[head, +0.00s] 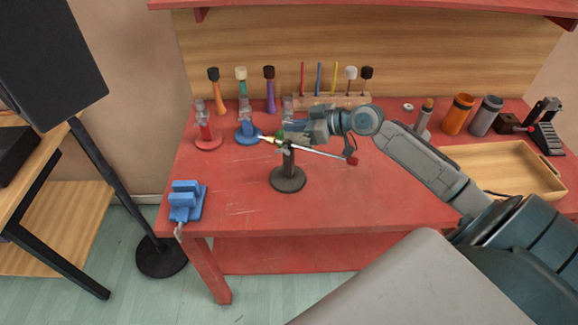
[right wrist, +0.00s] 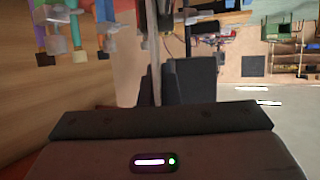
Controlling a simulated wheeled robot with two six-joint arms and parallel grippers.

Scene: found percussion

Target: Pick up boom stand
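My right gripper (head: 286,130) points left at the top of the post, level with the boom. It hides part of the stand's upper end. In the right wrist view a pale rod (right wrist: 155,50) runs down to the dark fingers (right wrist: 168,85). I cannot tell whether they are shut on it. My left gripper is not in view.
A red stand (head: 207,138) and a blue stand (head: 247,131) are close behind on the left. Mallets stand along the back, with orange and grey cups (head: 458,114) and a wooden tray (head: 478,153) at right. The front middle is clear.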

